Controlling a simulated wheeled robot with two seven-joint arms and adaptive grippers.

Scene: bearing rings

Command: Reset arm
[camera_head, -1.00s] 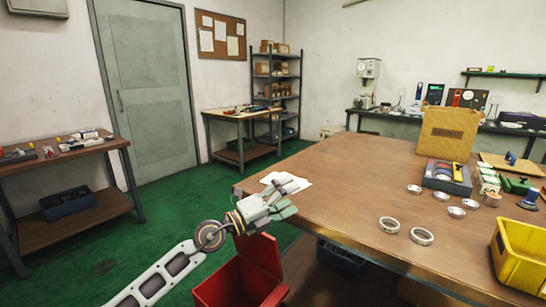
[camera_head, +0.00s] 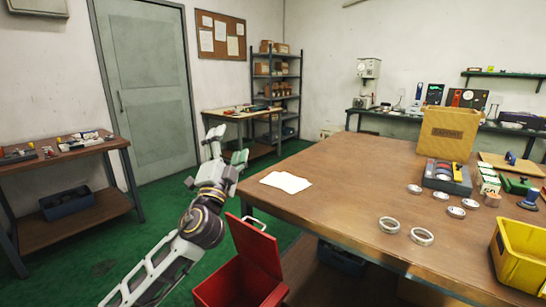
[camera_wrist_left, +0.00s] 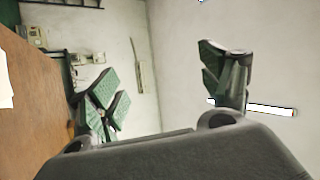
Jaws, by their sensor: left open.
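My left arm comes in from the lower left in the head view. My left gripper (camera_head: 226,143) is raised off the left end of the wooden table (camera_head: 330,190), with its fingers apart and nothing between them. In the left wrist view the two green-padded fingers of the left gripper (camera_wrist_left: 170,88) stand wide apart, with the bare wall behind them. My right gripper is in neither view.
Bearing rings (camera_head: 422,236) lie on the table near a grey tool tray (camera_head: 446,178). A yellow bin (camera_head: 520,258) stands at the right edge. White papers (camera_head: 286,182) lie at the table's left end. A red open bin (camera_head: 245,280) is below the arm.

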